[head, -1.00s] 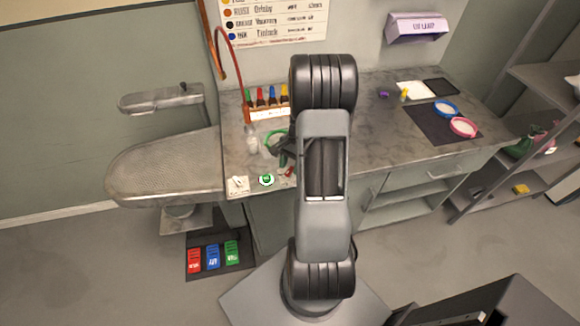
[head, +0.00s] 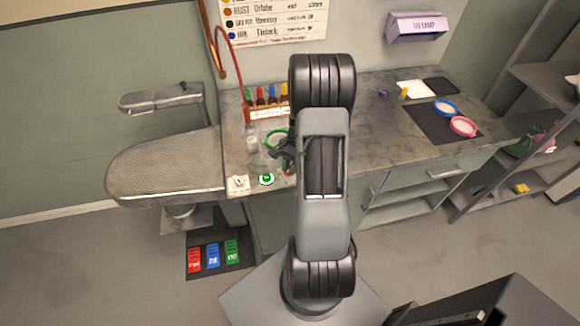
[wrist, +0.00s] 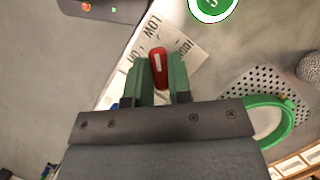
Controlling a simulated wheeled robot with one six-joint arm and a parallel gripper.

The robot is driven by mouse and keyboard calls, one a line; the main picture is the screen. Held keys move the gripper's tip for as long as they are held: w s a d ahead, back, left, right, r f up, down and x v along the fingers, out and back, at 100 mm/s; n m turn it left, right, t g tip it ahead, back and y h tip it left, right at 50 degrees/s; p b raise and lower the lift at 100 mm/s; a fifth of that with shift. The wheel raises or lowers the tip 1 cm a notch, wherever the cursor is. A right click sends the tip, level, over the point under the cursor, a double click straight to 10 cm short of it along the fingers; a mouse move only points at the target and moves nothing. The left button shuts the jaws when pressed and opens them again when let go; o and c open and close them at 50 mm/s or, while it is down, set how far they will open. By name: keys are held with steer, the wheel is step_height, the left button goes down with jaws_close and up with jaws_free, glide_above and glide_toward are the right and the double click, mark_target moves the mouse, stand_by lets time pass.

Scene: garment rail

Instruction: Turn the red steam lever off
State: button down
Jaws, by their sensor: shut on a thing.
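The red steam lever (wrist: 158,66) stands between the two green fingers of my gripper (wrist: 162,76) in the wrist view. My gripper is shut on it. Behind the lever is a pale dial plate (wrist: 180,42) with LOW and HIGH printed on it. Another word is partly hidden by the fingers, so I cannot tell exactly which mark the lever points at. In the head view my gripper (head: 287,161) is at the counter's front edge, and only a bit of red shows below it.
A green ring (wrist: 283,112) and a perforated plate (wrist: 250,92) are close by in the wrist view. Bottles (head: 260,97) stand in a rack behind. An ironing board (head: 165,168) extends left.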

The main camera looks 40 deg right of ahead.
steer(key=n, duration=0.2)
steer(key=n+g+h, duration=0.1)
steer(key=n, duration=0.1)
steer(key=shift+w+n+g+b, duration=0.1)
steer(key=shift+n+g+b, duration=0.2)
steer(key=shift+n+b, duration=0.1)
steer(key=shift+n+g+h, duration=0.5)
steer(key=shift+n+h, duration=0.2)
steer(key=shift+n, duration=1.4)
steer(key=c, duration=1)
jaws_free()
steer(key=shift+a, duration=0.1)
steer(key=shift+c, duration=0.2)
steer(key=b+v, duration=0.1)
steer(key=v, duration=1.3)
steer(key=shift+b, duration=0.3)
steer(key=shift+w, duration=0.1)
